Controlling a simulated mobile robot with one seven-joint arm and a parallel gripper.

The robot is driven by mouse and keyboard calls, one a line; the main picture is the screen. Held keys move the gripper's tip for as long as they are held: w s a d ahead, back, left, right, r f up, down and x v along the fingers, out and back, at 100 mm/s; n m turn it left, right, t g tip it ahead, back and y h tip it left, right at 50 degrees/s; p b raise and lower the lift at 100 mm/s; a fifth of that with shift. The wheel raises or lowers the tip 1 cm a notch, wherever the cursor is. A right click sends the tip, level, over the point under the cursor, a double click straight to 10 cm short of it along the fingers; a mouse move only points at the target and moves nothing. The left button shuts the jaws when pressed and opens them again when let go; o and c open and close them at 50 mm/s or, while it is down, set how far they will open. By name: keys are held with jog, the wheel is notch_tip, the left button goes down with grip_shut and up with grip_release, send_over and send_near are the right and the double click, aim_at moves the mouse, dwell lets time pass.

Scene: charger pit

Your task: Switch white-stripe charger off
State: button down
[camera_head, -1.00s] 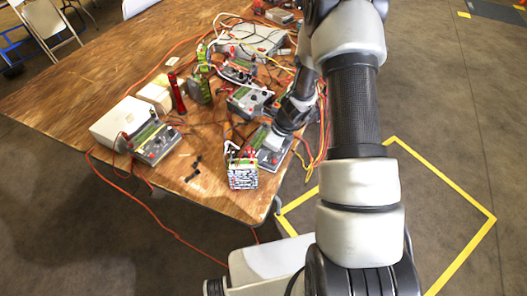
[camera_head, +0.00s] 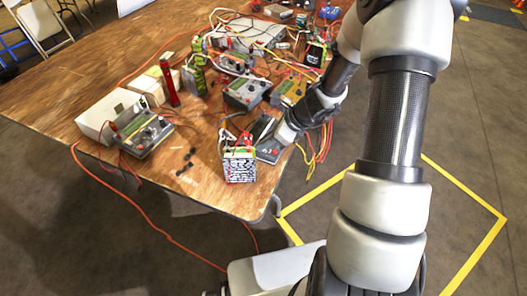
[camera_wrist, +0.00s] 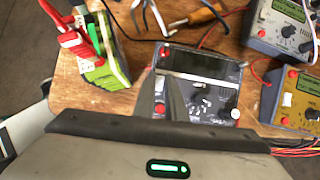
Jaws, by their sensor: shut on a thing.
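The white-stripe charger (camera_wrist: 202,65) is a dark grey box with a pale stripe across its panel, dark knobs, and red and white knobs at its corners. It lies below my gripper in the wrist view. In the head view, this charger (camera_head: 268,156) is at the table's near right corner, partly hidden by my wrist. My gripper (camera_wrist: 163,84) has its fingers close together over the charger's left part, by a red knob. I cannot read the switch state.
A battery pack (camera_head: 239,167) with red and green tops stands close left of the charger. Other chargers include a grey one (camera_head: 246,92), a gold one (camera_head: 291,90) and one at left (camera_head: 147,136). Cables run between them. Bare wood (camera_head: 205,195) lies at the front.

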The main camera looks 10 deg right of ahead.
dwell(0.4)
jog(key=c, duration=1.8)
grip_release()
jog(key=p+v, duration=0.4)
jog(key=v, duration=1.3)
jog(key=shift+s+d, duration=0.15)
jog(key=shift+d, duration=0.05)
jog(key=shift+r, duration=0.1)
